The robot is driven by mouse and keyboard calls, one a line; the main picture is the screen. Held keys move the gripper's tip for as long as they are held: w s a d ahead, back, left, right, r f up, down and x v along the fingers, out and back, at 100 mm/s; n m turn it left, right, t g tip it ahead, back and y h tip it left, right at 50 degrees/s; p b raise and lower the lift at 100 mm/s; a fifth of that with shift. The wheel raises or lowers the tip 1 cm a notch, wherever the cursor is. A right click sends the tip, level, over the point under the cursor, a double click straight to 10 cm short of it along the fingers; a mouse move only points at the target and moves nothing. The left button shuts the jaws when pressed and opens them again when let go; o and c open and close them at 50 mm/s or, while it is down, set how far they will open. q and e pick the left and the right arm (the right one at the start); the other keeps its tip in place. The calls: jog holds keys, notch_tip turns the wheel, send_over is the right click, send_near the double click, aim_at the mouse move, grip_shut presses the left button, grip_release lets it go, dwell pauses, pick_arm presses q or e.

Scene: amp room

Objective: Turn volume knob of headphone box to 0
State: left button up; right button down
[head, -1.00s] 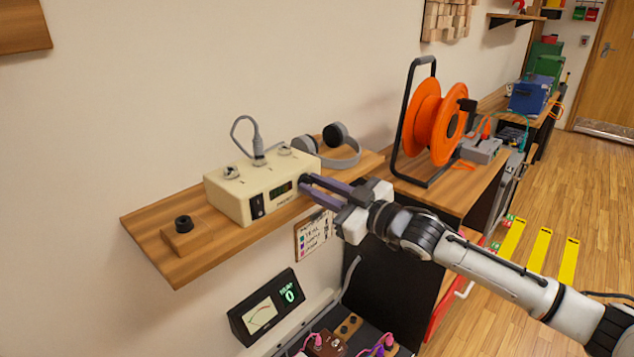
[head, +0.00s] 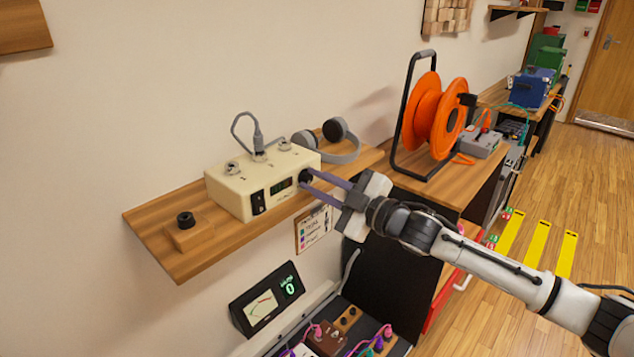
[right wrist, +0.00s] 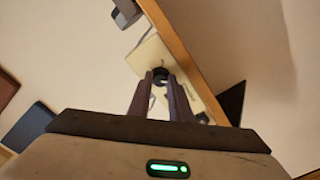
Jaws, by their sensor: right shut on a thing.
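The cream headphone box (head: 235,188) stands on a wooden wall shelf, with a small green display (head: 281,187) and a black switch on its front; the display is too small to read. The black volume knob (head: 306,177) is at the front's right end. My right gripper (head: 309,179) comes from the right, its two purple-grey fingers on either side of the knob and shut on it. In the right wrist view the knob (right wrist: 160,74) sits between the fingertips. My left gripper is not in view.
Grey headphones (head: 338,145) lie on the shelf (head: 160,214) behind the box. A small wooden block with a black knob (head: 187,228) is at the left. An orange cable reel (head: 433,118) stands right. A meter (head: 266,300) showing 0 is below.

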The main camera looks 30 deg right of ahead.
jog(key=c, duration=1.6)
grip_release()
jog(key=shift+s, duration=0.1)
jog(key=shift+b+v, duration=0.7)
jog(key=shift+v, duration=4.4)
